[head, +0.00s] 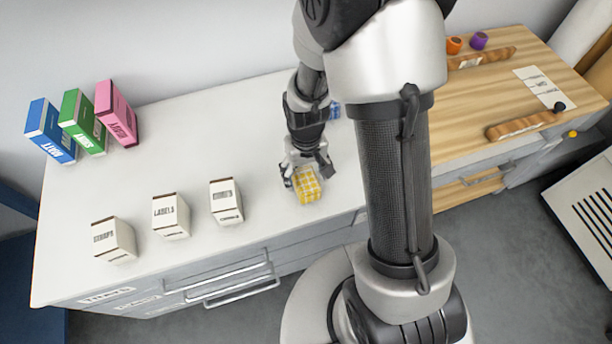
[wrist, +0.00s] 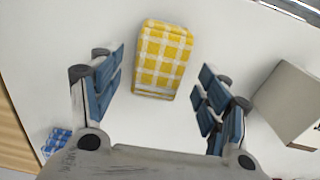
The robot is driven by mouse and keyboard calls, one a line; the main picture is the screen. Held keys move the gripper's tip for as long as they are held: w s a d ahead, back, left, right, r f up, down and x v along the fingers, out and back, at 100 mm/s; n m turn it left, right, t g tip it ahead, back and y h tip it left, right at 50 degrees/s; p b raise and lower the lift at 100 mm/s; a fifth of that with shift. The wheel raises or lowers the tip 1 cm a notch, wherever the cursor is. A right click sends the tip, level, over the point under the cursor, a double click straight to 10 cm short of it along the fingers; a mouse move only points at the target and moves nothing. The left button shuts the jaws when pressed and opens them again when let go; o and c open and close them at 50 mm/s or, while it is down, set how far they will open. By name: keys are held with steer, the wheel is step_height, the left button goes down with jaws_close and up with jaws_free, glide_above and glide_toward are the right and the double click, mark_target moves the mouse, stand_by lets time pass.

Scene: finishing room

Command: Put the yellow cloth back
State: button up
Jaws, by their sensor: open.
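The yellow cloth (head: 307,187) is a folded yellow-and-white checked piece lying on the white worktop near its front edge. In the wrist view the yellow cloth (wrist: 163,60) lies ahead of the fingertips, between their lines. My gripper (head: 306,172) is just above and behind the cloth in the head view. In the wrist view my gripper (wrist: 160,88) is open, with its blue-padded fingers wide apart and nothing held. A blue checked cloth (wrist: 57,142) lies at the lower left of the wrist view; it also shows partly behind my arm in the head view (head: 335,110).
White boxes stand left on the worktop (head: 200,110): one marked LABELS (head: 170,216), another right of it (head: 226,202), and one further left (head: 113,240). Blue (head: 50,131), green (head: 83,122) and pink (head: 116,114) boxes stand behind. A wooden bench (head: 520,85) is at right.

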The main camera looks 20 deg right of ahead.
step_height(320, 180, up, 9)
steer(key=p, duration=0.3)
step_height(320, 180, up, 14)
steer(key=f+t, duration=0.1)
steer(key=t, duration=0.1)
glide_above(306, 179)
steer(key=s, duration=0.5)
steer(key=s+r+t, duration=0.2)
steer(key=s+r, duration=0.7)
steer(key=s, duration=0.1)
steer(key=shift+t, duration=0.3)
